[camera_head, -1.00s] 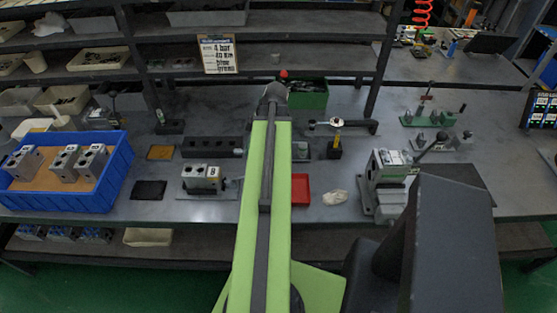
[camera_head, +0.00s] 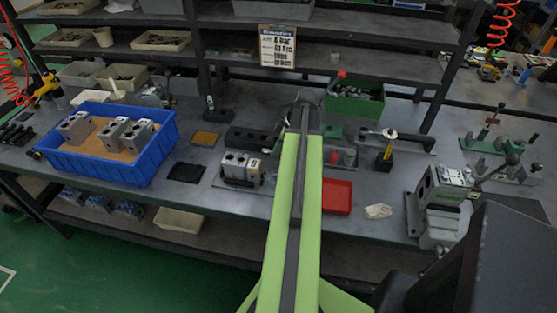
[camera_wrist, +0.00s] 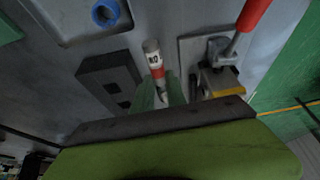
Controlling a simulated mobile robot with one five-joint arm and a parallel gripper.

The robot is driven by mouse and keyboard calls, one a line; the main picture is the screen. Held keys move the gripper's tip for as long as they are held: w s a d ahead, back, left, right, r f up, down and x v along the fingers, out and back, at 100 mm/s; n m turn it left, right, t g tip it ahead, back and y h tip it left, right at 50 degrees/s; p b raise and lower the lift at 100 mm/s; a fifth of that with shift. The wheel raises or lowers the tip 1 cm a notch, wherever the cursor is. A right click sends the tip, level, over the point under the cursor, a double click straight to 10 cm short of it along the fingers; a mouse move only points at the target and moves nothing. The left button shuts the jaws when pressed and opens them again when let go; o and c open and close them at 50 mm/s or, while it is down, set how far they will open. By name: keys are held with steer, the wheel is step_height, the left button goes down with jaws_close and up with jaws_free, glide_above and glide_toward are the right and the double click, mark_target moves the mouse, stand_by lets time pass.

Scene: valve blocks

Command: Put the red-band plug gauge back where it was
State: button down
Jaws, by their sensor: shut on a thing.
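The red-band plug gauge (camera_wrist: 153,60) shows in the wrist view, with a pale labelled end and a red band below it. My gripper (camera_wrist: 160,92) is shut on it, with pale green pieces on either side that look like the fingers. In the head view my gripper (camera_head: 305,100) is at the far end of the green arm, near the back of the bench; the gauge cannot be made out there. A dark block with square openings (camera_wrist: 110,80) lies just left of the gauge in the wrist view.
A red-handled clamp (camera_wrist: 220,75) stands close right of the gauge. A tray with a blue ring (camera_wrist: 105,13) is at upper left. The head view shows a green bin (camera_head: 355,108), a red tray (camera_head: 337,196), a blue crate (camera_head: 150,160) and a valve block (camera_head: 240,168).

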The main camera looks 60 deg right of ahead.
mark_target(278, 163)
step_height(278, 163, down, 4)
steer(key=b, duration=0.4)
steer(key=shift+f, duration=0.2)
steer(key=shift+r, duration=0.25)
steer(key=shift+f, duration=0.15)
steer(key=c, duration=1.3)
jaws_free()
steer(key=shift+c, duration=0.2)
